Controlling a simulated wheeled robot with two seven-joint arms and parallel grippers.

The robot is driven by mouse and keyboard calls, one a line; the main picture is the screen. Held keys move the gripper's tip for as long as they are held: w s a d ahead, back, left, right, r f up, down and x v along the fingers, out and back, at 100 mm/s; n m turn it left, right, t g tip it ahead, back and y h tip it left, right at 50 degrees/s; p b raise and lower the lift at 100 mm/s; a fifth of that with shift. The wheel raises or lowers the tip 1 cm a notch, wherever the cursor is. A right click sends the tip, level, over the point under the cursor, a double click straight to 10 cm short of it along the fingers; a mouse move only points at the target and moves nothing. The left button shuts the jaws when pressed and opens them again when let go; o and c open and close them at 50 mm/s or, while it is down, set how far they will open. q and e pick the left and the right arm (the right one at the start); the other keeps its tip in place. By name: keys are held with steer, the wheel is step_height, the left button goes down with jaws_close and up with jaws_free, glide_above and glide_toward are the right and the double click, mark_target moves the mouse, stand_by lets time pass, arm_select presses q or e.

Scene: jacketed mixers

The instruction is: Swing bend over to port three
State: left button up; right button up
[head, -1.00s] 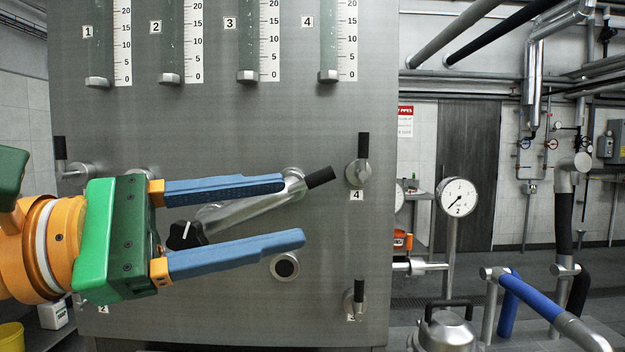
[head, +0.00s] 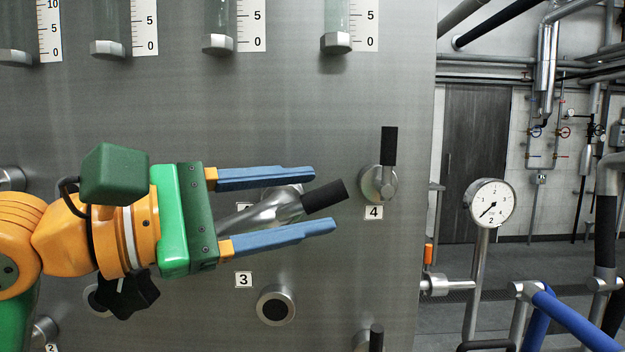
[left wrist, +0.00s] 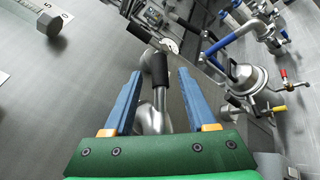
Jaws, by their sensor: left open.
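The swing bend, a bare metal tube (head: 250,214) with a black grip (head: 325,197), slants up to the right on the steel panel. My left gripper (head: 325,200) is open, one blue finger above the bend and one below, with the black grip near the fingertips. In the left wrist view the bend's grip (left wrist: 151,69) lies between the spread fingers (left wrist: 160,85); contact cannot be told. Port three is the round dark opening (head: 276,306) below, beside the label 3 (head: 243,279); nothing is on it. The label beside the bend's upper end is partly hidden. My right gripper is not seen.
A black star knob (head: 127,296) shows below my left wrist. A valve with a black handle (head: 389,148) stands close right, above label 4 (head: 373,212). A pressure gauge (head: 490,203) and blue pipe (head: 575,322) lie right of the panel. Sight tubes (head: 336,40) run above.

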arm_select(q)
steer(key=shift+x, duration=1.05)
steer(key=shift+w+f, duration=0.15)
steer(key=shift+w, duration=0.2)
steer(key=shift+s+a, duration=0.15)
steer(key=shift+s, duration=0.05)
jaws_close()
